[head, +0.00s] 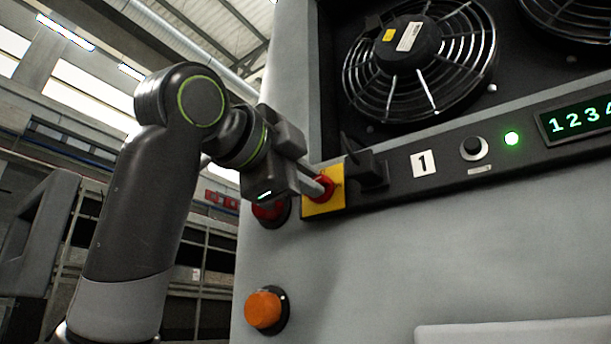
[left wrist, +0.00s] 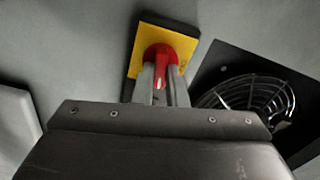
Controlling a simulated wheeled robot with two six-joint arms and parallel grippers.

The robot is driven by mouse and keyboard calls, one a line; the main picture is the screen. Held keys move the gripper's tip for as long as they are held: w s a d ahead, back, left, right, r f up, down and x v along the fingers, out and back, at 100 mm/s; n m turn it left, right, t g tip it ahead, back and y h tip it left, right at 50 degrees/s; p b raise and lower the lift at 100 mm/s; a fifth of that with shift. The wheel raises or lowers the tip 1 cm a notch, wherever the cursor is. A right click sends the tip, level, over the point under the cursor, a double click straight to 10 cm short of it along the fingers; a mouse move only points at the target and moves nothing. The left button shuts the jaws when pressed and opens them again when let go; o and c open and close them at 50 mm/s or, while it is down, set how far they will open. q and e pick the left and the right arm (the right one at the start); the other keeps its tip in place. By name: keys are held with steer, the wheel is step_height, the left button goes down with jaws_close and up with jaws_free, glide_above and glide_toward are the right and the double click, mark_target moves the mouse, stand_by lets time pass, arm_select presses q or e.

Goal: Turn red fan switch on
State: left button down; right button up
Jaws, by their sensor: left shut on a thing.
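The red fan switch (head: 325,186) is a red rotary knob on a square yellow plate (head: 322,206), at the left end of the dark control strip. My left gripper (head: 318,186) reaches in from the left and is shut on the red knob. In the left wrist view the red switch (left wrist: 161,56) sits between the two grey fingers (left wrist: 160,84), in front of the yellow plate (left wrist: 143,41). The fingers cover part of the knob. My right gripper is not in view.
A caged fan (head: 417,58) is above the strip. A black knob (head: 473,148), a lit green lamp (head: 511,138) and a green display (head: 580,118) are to the right. A red button (head: 270,212) is close beside the gripper, partly hidden; an orange button (head: 264,309) is below.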

arm_select(q)
steer(key=shift+m, duration=1.1)
steer(key=shift+f, duration=0.1)
steer(key=c, duration=1.5)
jaws_free()
steer(key=shift+o, duration=0.2)
steer(key=b+v, duration=0.7)
steer(key=v, duration=1)
steer(key=shift+s+a+b, duration=0.15)
steer(key=shift+b, duration=0.25)
